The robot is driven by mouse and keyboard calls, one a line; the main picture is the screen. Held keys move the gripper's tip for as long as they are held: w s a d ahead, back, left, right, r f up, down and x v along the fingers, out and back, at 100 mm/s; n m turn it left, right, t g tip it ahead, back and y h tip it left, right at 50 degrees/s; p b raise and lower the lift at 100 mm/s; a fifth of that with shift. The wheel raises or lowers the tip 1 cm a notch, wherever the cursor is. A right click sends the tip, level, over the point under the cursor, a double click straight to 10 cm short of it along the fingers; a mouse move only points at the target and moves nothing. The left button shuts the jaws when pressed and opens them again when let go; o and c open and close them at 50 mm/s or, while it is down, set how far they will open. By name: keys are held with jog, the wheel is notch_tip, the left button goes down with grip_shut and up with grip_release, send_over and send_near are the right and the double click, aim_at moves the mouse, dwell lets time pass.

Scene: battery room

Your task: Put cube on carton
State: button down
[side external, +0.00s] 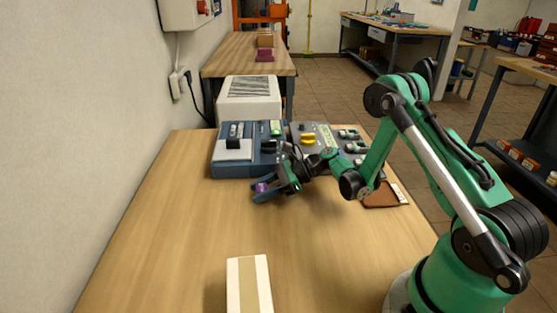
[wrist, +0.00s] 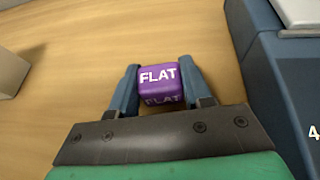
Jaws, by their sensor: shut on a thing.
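A purple cube (wrist: 158,82) marked FLAT sits between the two blue-grey fingers of my gripper (wrist: 160,68) in the wrist view, and both fingers press its sides. In the side external view the cube (side external: 261,187) is a small purple patch in my gripper (side external: 264,191), just in front of the blue device; its height over the table is hard to tell. The carton (side external: 248,285), a white box with a tan strip along its top, stands on the table at the near edge of the picture, apart from my gripper. Its top looks bare.
A blue device (side external: 222,168) and a grey panel with switches (side external: 322,131) stand behind my gripper. A brown clipboard (side external: 378,199) lies to the right. The table (side external: 190,225) is clear between gripper and carton. A wall (side external: 70,130) borders the left.

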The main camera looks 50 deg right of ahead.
jog(key=shift+f, duration=0.1)
jog(key=shift+c, duration=1.9)
grip_release()
